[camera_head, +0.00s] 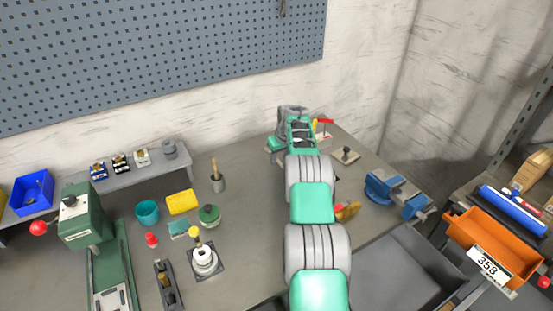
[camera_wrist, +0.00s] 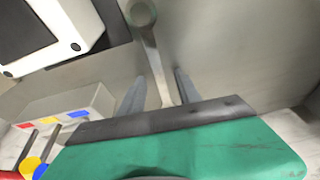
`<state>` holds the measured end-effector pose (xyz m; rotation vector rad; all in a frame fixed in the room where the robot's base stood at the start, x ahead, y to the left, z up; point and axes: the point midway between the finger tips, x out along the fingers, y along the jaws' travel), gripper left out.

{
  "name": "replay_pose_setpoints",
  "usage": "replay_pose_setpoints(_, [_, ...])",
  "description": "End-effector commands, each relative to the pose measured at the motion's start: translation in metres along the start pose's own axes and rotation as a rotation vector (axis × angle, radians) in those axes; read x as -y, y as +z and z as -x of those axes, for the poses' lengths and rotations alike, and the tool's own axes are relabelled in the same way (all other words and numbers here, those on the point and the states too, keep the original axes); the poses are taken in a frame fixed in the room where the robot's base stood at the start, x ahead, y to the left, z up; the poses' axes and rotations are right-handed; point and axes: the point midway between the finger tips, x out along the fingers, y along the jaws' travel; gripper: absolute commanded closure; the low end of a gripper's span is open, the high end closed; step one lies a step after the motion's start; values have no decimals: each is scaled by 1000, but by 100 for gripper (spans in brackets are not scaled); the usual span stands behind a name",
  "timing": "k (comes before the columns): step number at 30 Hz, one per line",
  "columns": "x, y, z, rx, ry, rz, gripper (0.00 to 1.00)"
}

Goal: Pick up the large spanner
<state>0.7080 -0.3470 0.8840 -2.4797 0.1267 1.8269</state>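The large spanner (camera_wrist: 149,42) is a grey metal tool in the wrist view, with its round end at the top and its shank running down toward my gripper (camera_wrist: 160,76). My gripper is open. One finger is on each side of the shank, with a visible gap on both sides. The spanner's lower end is hidden behind the dark gripper edge. Whether the fingers are level with the shank or above it, I cannot tell. In the head view my arm reaches to the back of the bench and hides the spanner.
A white-framed dark object (camera_wrist: 90,28) and a pale block with coloured squares (camera_wrist: 60,112) lie left in the wrist view. On the bench are a blue vise (camera_head: 397,194), a green press (camera_head: 85,220) and a yellow box (camera_head: 182,202). A pegboard (camera_head: 160,55) hangs behind.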

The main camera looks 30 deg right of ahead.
Motion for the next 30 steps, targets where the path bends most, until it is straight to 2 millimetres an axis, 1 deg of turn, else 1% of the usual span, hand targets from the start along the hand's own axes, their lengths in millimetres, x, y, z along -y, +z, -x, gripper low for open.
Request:
replay_pose_setpoints(1, [0, 0, 0, 1, 0, 0, 61])
replay_pose_setpoints(2, [0, 0, 0, 1, 0, 0, 63])
replay_pose_setpoints(15, [0, 0, 0, 1, -1, 0, 99])
replay_pose_setpoints(30, [0, 0, 0, 0, 0, 0, 100])
